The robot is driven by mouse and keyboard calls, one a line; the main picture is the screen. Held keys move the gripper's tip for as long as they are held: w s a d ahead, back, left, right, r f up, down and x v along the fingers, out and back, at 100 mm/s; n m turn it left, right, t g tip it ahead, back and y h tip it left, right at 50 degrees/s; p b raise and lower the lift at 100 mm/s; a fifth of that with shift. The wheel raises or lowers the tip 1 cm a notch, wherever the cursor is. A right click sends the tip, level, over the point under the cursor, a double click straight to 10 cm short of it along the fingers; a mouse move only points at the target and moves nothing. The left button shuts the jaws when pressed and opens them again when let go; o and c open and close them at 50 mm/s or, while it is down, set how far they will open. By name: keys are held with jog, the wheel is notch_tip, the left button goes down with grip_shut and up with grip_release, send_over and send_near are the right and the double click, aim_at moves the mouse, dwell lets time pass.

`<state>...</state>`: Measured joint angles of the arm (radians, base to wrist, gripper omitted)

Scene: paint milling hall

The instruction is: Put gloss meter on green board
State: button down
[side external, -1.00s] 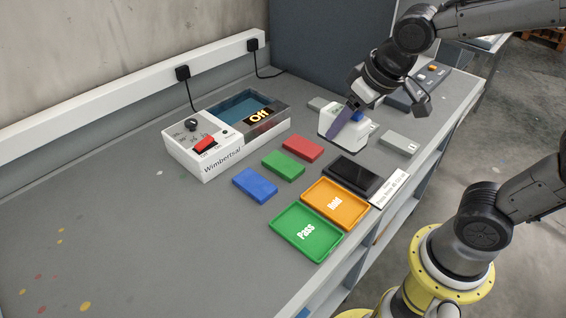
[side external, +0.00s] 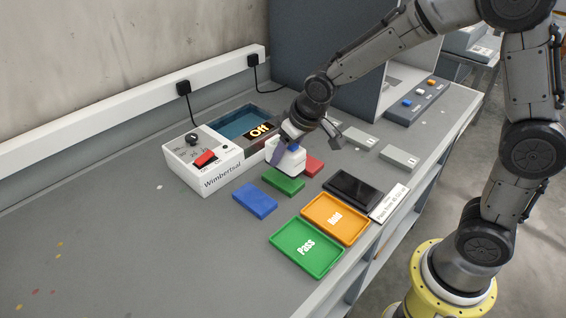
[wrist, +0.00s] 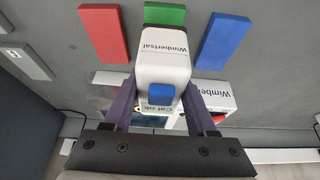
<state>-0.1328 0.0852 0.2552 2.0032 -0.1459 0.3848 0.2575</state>
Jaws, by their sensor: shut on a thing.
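The gloss meter (side external: 290,160) is a white block with a blue button on top. In the wrist view the gloss meter (wrist: 163,62) shows the words "Wimbertsal" and "Cal ok". My gripper (side external: 284,152) is shut on it, with a purple finger on each side, as the wrist view of my gripper (wrist: 158,105) shows. The green board (side external: 284,181) lies flat on the bench between the red and blue boards. The meter appears above the bench, beside the green board towards the back, and covers part of the red board. In the wrist view it hides part of the green board (wrist: 165,13).
The red board (side external: 315,165) and blue board (side external: 255,200) flank the green one. The white Wimbertsal box (side external: 205,165) with a display stands close on the left. A green Pass tray (side external: 306,247), an orange Bad tray (side external: 335,218) and a dark pad (side external: 353,187) lie in front.

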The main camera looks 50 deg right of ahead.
aim_at(283, 164)
jog(key=shift+w+f, duration=0.3)
jog(key=shift+f, duration=1.55)
jog(key=shift+f, duration=0.15)
jog(key=shift+c, duration=1)
grip_release()
jog(key=v, duration=1.2)
jog(key=shift+s, duration=0.1)
jog(key=s+d+r, duration=0.1)
jog(key=s+d, duration=0.1)
jog(key=s, duration=0.8)
jog(key=s+d+r, duration=0.2)
jog(key=s, duration=0.9)
jog(key=shift+d+r+t, duration=0.2)
jog(key=shift+r+t, duration=0.1)
jog(key=shift+t, duration=0.1)
